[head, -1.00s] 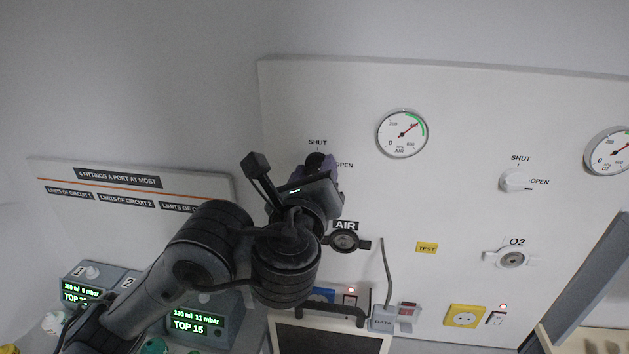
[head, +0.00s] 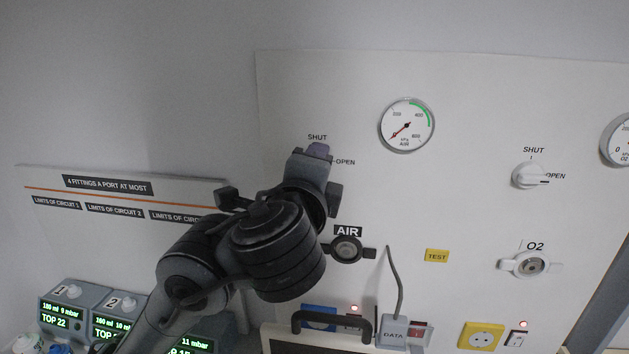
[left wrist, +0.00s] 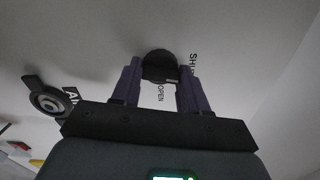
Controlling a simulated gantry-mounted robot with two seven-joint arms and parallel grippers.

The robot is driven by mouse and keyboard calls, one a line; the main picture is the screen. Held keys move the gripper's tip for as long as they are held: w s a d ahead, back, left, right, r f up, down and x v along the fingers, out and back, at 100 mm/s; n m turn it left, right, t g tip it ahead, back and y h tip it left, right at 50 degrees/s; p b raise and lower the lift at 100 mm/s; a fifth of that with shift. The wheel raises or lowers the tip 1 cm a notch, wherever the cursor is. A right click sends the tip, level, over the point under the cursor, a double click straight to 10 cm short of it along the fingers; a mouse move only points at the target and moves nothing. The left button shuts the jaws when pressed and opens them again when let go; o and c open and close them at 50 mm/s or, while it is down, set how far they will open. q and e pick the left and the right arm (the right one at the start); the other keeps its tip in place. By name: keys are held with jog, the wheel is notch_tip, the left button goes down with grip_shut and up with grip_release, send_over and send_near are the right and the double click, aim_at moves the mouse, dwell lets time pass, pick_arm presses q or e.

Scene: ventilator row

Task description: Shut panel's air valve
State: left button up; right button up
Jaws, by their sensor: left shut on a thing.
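The air valve is a round black knob (left wrist: 160,64) on the white wall panel, between the SHUT and OPEN labels. In the head view my gripper hides it. My left gripper (head: 318,150) reaches the panel just below the SHUT label. In the left wrist view its two purple fingers (left wrist: 160,76) stand on either side of the knob, shut on it. A small pale mark shows on the knob's lower right edge. The air gauge (head: 407,125) has its red needle at the 0 end. My right gripper is not in view.
The O2 valve knob (head: 530,175) and O2 outlet (head: 530,265) are on the right of the panel. The AIR outlet (head: 346,250) sits below my gripper. A grey cable (head: 393,275) hangs by the DATA box. Ventilators (head: 75,305) stand at lower left.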

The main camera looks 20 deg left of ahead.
pick_arm(q)
jog(key=shift+n+b, duration=0.65)
jog(key=shift+n, duration=0.45)
jog(key=o, duration=1.1)
jog(key=shift+c, duration=0.2)
jog(key=b+v, duration=0.1)
jog(key=v, duration=1)
jog(key=shift+a, duration=0.1)
